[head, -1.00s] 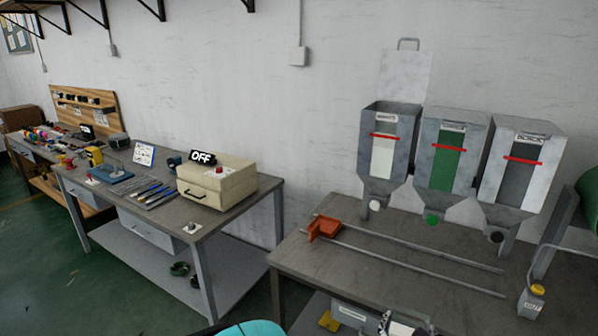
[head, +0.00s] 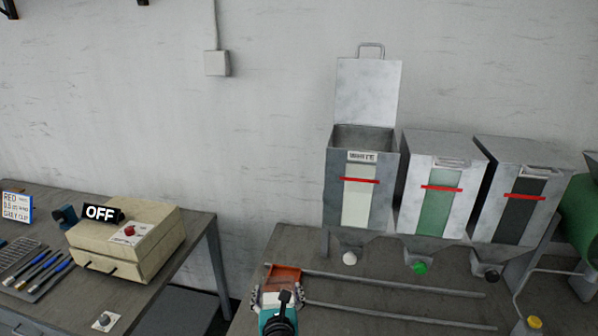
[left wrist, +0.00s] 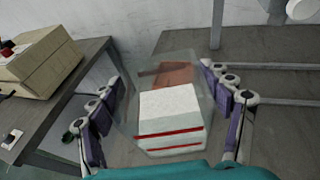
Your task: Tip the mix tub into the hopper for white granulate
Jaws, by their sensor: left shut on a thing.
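The mix tub (left wrist: 172,144) is a clear, see-through box with white contents and red lines on its near wall, between my fingers in the left wrist view. My left gripper (left wrist: 164,100) is shut on it; in the head view this gripper (head: 278,297) is at the bottom, before the orange slide. I cannot make out the tub clearly there. The white hopper (head: 337,185), labelled WHITE, stands up and right of the gripper. Its lid (head: 368,92) is open and upright, its top open; a red line crosses its pale window. My right gripper is out of view.
The orange slide (head: 288,271) sits at the left end of two rails (head: 400,282) on the bench. Closed green-window (head: 440,190) and dark-window (head: 515,200) hoppers adjoin on the right. A beige box with an OFF sign (head: 125,245) stands on the left table.

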